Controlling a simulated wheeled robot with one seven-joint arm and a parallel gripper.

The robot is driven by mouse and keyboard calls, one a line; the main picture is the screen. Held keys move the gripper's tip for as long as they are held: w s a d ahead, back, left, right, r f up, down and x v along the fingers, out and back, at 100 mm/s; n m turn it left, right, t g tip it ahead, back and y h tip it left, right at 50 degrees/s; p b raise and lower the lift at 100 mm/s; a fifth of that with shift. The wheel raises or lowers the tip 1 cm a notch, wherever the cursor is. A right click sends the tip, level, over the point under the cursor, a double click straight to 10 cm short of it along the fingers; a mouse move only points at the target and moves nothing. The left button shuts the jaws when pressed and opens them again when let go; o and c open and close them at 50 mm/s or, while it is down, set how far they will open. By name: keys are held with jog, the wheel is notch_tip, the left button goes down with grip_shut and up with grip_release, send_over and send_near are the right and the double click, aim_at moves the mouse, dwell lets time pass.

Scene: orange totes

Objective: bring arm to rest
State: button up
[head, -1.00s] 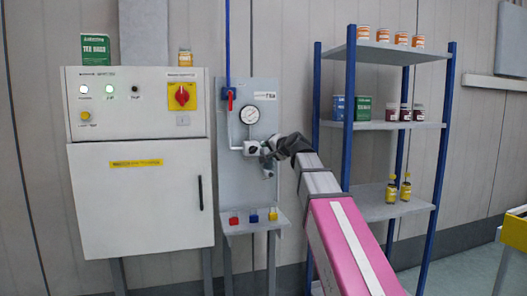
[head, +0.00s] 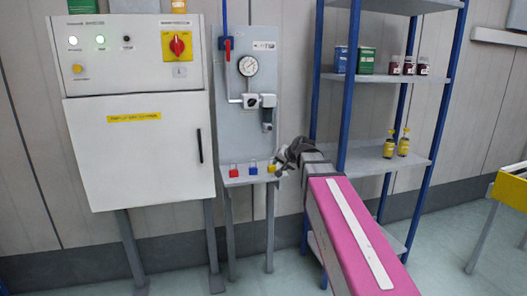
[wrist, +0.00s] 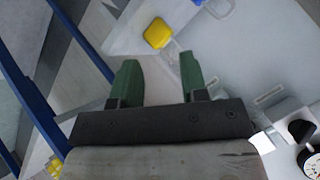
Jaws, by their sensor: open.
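My arm ends in a dark gripper (head: 279,169) at the right end of the small grey ledge under the gauge panel. In the wrist view my gripper (wrist: 158,72) has two green fingers spread apart with nothing between them. A yellow padlock-like item (wrist: 158,33) lies beyond the fingertips there. In the head view it shows as the yellow item (head: 271,168) right beside the gripper, partly covered by it. I cannot tell whether they touch.
The grey panel (head: 232,125) carries a gauge (head: 248,66) and a valve fitting (head: 267,102). Red (head: 233,171) and blue (head: 253,168) items sit on the ledge. A white cabinet (head: 140,165) stands left. A blue-post shelf (head: 402,78) with jars and bottles stands close right of my arm.

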jog(key=s+d+f+n+g+h, duration=0.1)
jog(key=s+d+f+g, duration=0.1)
jog(key=s+d+f, duration=0.2)
jog(key=s+d+f+n+g+h, duration=0.1)
jog(key=s+d+f+g+h, duration=0.1)
jog(key=s+f, duration=0.8)
jog(key=s+d+f+n+g+h, duration=0.1)
jog(key=s+d+f+g, duration=0.3)
jog(key=f, duration=1.3)
jog(key=s+d+h, duration=0.1)
jog(key=s, duration=0.3)
jog(key=shift+d+f, duration=0.3)
